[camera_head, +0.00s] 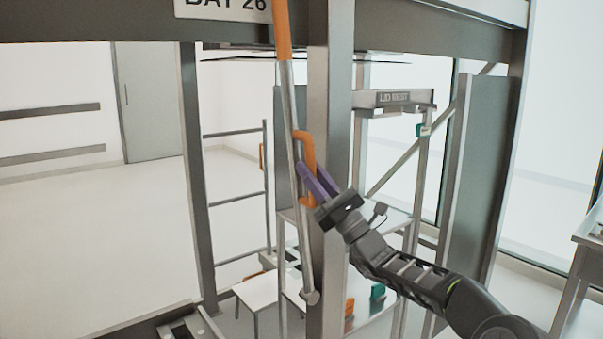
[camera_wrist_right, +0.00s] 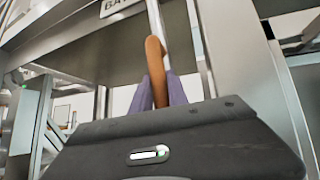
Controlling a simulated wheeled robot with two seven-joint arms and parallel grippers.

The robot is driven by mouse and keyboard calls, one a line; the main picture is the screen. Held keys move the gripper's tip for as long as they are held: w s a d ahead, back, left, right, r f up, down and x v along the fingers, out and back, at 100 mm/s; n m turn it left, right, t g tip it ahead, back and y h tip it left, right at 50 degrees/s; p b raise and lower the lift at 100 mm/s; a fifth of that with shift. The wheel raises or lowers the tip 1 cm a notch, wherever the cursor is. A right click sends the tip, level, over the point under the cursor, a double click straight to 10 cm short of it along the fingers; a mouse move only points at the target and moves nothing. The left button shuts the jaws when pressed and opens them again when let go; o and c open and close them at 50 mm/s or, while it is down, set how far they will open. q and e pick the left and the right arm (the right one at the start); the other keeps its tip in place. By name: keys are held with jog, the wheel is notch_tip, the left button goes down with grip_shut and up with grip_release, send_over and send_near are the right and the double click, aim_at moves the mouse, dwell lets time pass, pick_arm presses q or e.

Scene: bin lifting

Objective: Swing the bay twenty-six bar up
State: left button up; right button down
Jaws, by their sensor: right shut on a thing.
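The bay twenty-six bar (camera_head: 287,95) is a long grey bar with an orange upper end and an orange handle (camera_head: 308,150) at its side. It hangs steeply, close to upright, from the beam under the "BAY 26" sign (camera_head: 222,8) to a round end low on the grey post (camera_head: 341,100). My right gripper (camera_head: 312,180) has purple fingers shut on the orange handle. In the right wrist view the handle (camera_wrist_right: 156,75) stands between the two purple fingers (camera_wrist_right: 160,92). My left gripper is not in view.
A grey upright (camera_head: 193,150) stands left of the bar, with a ladder-like rack (camera_head: 235,199) behind. A shelf unit (camera_head: 392,98) with small green and orange items stands behind the post. A table (camera_head: 590,232) is at the right edge. The floor at left is clear.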

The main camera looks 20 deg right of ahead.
jog(key=c, duration=1.3)
grip_release()
jog(key=shift+f, duration=0.1)
jog(key=b+v, duration=0.1)
jog(key=v, duration=0.6)
jog(key=shift+s+d+f, duration=0.15)
jog(key=shift+d+f, duration=0.05)
jog(key=shift+f, duration=0.05)
